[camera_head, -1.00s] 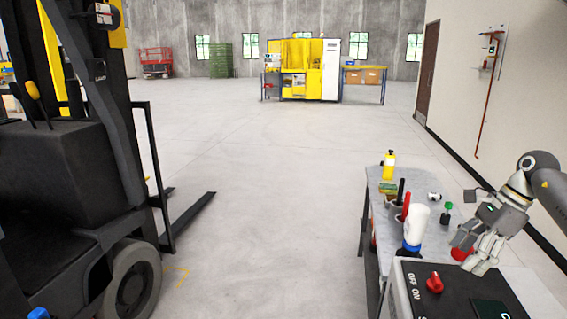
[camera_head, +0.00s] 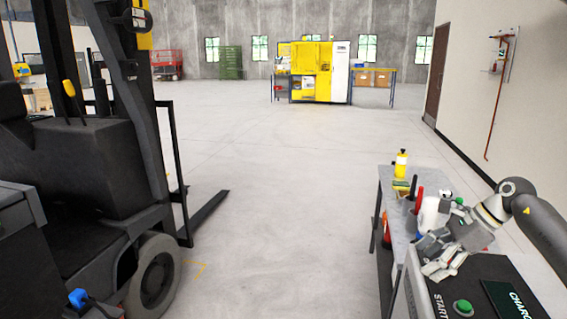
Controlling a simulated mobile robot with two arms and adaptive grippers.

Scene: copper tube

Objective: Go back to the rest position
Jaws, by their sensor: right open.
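My right gripper (camera_head: 429,262) is at the lower right, at the end of my arm coming in from the right edge. Its grey fingers are spread apart with nothing seen between them. It is over the near end of the bench, beside the dark control panel (camera_head: 488,281), and hides part of the bench items. I cannot tell whether it touches anything. A copper-coloured tube (camera_head: 498,95) runs down the white wall at the right, well away from the gripper. My left gripper does not show.
The grey bench (camera_head: 388,187) holds a yellow bottle (camera_head: 401,165), a white bottle (camera_head: 428,213) and small tools. A green button (camera_head: 463,308) is on the panel. A forklift (camera_head: 85,165) stands at left, its fork (camera_head: 208,213) low. The middle floor is clear. A yellow machine (camera_head: 311,70) stands far back.

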